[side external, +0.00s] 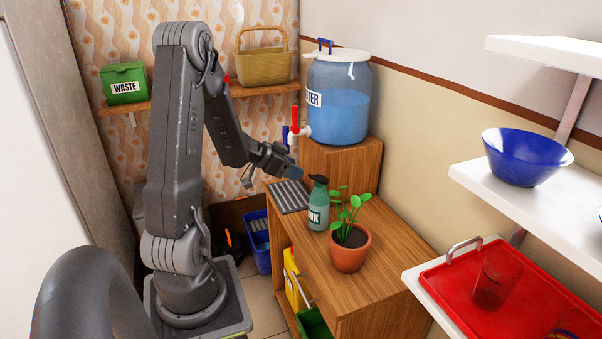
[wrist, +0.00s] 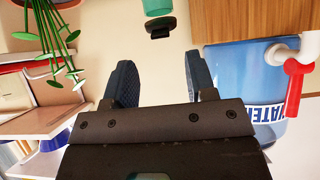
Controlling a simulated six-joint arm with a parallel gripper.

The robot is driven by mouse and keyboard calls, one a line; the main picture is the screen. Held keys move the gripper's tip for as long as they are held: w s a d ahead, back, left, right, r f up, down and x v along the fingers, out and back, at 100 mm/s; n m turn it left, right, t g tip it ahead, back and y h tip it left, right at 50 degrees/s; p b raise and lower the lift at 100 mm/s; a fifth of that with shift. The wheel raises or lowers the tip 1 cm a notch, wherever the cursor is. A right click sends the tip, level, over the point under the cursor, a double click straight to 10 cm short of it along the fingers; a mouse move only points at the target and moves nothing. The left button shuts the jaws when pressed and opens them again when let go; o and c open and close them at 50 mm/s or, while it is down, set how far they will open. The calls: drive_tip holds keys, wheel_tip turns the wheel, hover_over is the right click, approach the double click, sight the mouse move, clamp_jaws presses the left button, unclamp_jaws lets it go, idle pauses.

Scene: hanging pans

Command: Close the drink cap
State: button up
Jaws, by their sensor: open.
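The drink bottle (side external: 317,213) is green with a partly visible label ending in "NK". It stands upright on the wooden cabinet, left of the potted plant. Its dark cap (side external: 318,180) is at the top of the bottle; I cannot tell from this view how far it is closed. In the wrist view, which is upside down, the bottle (wrist: 157,6) is at the top edge and the dark cap (wrist: 160,26) is just below it. My gripper (side external: 297,173) is beside the cap, to its left. In the wrist view my gripper (wrist: 162,78) is open and empty, with the cap beyond the fingertips.
The potted plant (side external: 349,246) stands close to the right of the bottle. The water dispenser (side external: 341,100) with its red-handled tap is on a wooden block behind. A grey slatted tray (side external: 288,196) lies left of the bottle. Shelves at the right hold a blue bowl (side external: 524,157) and a red tray (side external: 452,277).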

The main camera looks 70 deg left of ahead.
drive_tip(key=shift+s+r, duration=0.15)
drive_tip(key=shift+s, duration=0.1)
drive_tip(key=shift+c, duration=0.2)
